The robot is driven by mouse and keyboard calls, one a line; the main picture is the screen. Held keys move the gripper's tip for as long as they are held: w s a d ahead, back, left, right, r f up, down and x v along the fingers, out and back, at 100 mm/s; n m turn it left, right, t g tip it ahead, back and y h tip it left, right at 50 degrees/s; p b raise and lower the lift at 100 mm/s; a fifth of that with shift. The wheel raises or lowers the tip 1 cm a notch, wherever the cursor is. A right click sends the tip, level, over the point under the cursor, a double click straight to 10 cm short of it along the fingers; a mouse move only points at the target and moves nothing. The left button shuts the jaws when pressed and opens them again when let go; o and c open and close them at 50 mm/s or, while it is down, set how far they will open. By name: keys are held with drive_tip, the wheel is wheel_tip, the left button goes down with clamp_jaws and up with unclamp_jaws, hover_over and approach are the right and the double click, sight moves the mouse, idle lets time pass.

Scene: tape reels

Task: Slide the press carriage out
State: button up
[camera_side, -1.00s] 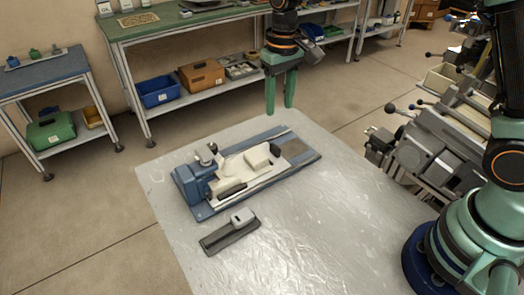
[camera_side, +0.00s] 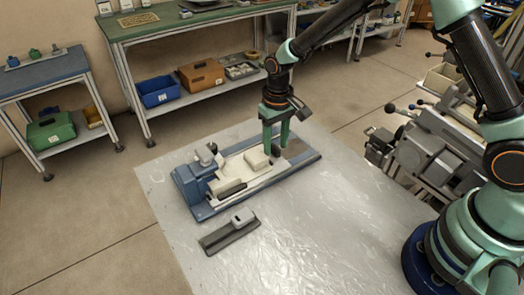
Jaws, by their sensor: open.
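The press (camera_side: 189,186) has a blue body at its left end and a long blue base on the table. The pale carriage (camera_side: 232,167) lies along the base, with a cream block (camera_side: 256,160) on top. A small dark upright piece at the carriage's right end, seen in the earlier frame, is now largely hidden by my gripper (camera_side: 275,149). My gripper points down there with its green fingers open. The fingertips are low, seemingly on either side of that dark piece; I cannot tell whether they touch it.
The base's right end (camera_side: 298,149) is bare beyond my gripper. Metal machinery (camera_side: 440,150) stands to the right.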

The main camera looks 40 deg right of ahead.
drive_tip(key=shift+f, duration=0.15)
clamp_jaws()
idle(1.4)
drive_tip(key=d, duration=0.7)
drive_tip(key=shift+d, duration=0.35)
